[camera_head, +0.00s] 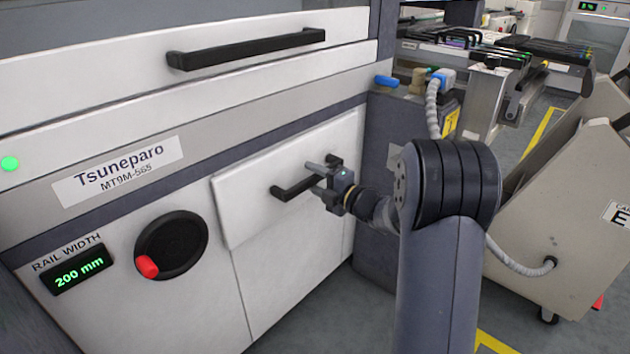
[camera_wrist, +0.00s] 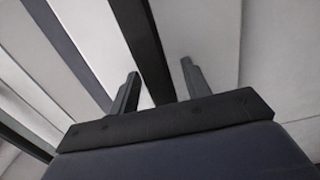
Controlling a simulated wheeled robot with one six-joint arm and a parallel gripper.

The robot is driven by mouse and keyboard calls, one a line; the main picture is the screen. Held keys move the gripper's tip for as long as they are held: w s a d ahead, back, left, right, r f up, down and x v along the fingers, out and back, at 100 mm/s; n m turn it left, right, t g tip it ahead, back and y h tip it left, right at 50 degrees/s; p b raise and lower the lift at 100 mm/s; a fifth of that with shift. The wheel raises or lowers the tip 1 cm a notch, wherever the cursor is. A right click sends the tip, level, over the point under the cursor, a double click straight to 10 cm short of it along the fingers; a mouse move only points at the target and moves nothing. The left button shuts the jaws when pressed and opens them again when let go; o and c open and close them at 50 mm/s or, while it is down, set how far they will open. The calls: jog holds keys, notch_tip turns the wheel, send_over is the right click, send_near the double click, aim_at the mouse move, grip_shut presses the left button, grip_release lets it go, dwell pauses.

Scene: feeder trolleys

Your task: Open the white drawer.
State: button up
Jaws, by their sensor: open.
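The white drawer (camera_head: 243,196) is a plain front panel low on the machine, below the grey band. It looks closed or nearly so; I cannot tell exactly. Its black bar handle (camera_head: 287,190) slants across the front. My gripper (camera_head: 311,177) is at the right part of the handle, with one finger above the bar and one below. In the wrist view, the handle (camera_wrist: 143,40) runs between the two open fingers of my gripper (camera_wrist: 160,68), with gaps beside it. I cannot tell whether either finger touches the bar.
Above is a wider white panel with a long black handle (camera_head: 246,48). A black dial with a red knob (camera_head: 147,266) and a green display (camera_head: 77,270) are at left. A beige trolley (camera_head: 560,220) stands at right. Grey floor shows below the machine's right side.

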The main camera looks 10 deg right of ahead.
grip_shut()
dwell(0.4)
